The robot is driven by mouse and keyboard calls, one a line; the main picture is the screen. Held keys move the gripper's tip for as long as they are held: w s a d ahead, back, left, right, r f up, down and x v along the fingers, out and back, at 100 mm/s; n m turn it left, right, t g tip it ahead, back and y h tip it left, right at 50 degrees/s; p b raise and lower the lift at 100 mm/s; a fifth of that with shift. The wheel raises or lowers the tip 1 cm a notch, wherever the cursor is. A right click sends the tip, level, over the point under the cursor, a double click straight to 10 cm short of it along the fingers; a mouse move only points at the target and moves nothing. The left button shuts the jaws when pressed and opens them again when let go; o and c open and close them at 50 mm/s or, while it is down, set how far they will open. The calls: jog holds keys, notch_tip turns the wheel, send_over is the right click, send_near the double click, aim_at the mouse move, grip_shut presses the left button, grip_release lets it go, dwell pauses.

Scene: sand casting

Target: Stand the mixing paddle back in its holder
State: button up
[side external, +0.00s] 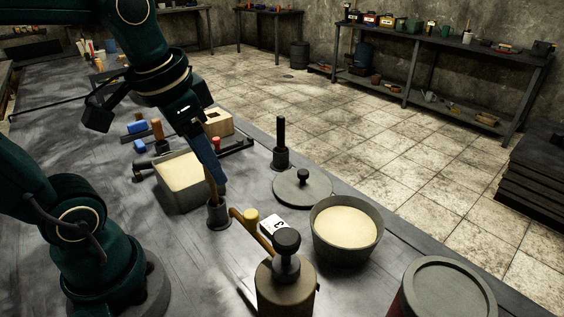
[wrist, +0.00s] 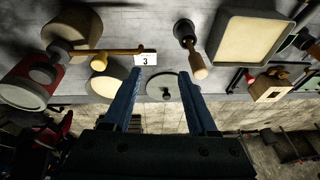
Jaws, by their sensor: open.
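A wooden-handled tool (side external: 209,186), which looks like the mixing paddle, stands slightly tilted in a small dark cup-shaped holder (side external: 218,216). In the wrist view its rounded handle end (wrist: 199,71) points out of the holder (wrist: 184,31). Its lower part is hidden inside the holder. My gripper (wrist: 159,74) is open and empty, with blue fingers apart. In the side view my gripper (side external: 221,188) is low beside the handle and partly covers it. In the wrist view the handle end lies just outside the right fingertip, not between the fingers.
Close around stand a sand-filled box (side external: 182,184), a round sand-filled pot (side external: 346,230), a lid with a knob (side external: 303,188) and a dark upright handle in a base (side external: 280,143). A yellow-headed tool (side external: 251,217) and a number card (side external: 274,227) lie nearby.

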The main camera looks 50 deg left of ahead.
jog(key=d, duration=0.1)
jog(key=s+d+f+t, duration=0.1)
jog(key=s+d+t, duration=0.1)
jog(key=shift+s+d+f+n+h, duration=0.15)
jog(key=shift+f+n+h, duration=0.15)
jog(key=shift+f+n, duration=0.1)
